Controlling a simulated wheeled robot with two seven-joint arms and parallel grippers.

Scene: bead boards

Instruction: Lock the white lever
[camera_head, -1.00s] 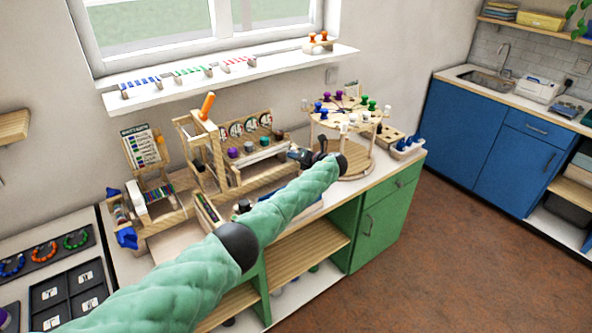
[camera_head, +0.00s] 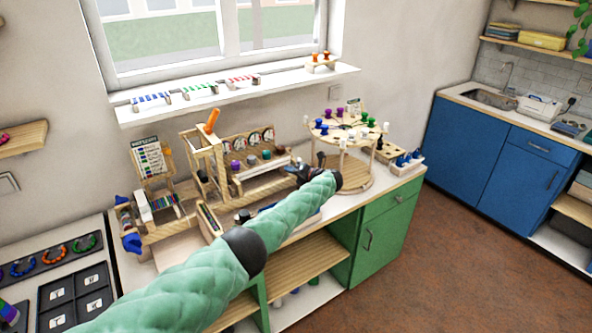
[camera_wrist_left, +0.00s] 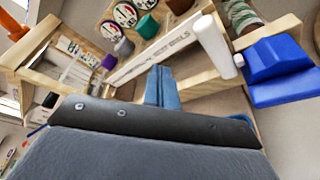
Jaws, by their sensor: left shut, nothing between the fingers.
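A white rounded bar (camera_wrist_left: 214,46), which looks like the white lever, stands against a wooden frame in the left wrist view. A blue block-like piece (camera_wrist_left: 278,68) is to its right. My left gripper (camera_wrist_left: 161,88) is shut and empty, its blue-grey fingertips left of the white bar and apart from it in the picture. In the head view my left gripper (camera_head: 304,174) is at the right end of the wooden bead-board stand (camera_head: 238,178), by the round tower. The white lever cannot be made out there. My right gripper is not in view.
A round wooden tower (camera_head: 345,172) with coloured pegs stands close right of my gripper. An orange handle (camera_head: 211,121) tops the wooden frame on the left. Purple (camera_wrist_left: 109,61) and green (camera_wrist_left: 147,25) knobs line the lettered strip. Open floor (camera_head: 440,260) lies right of the green cabinet.

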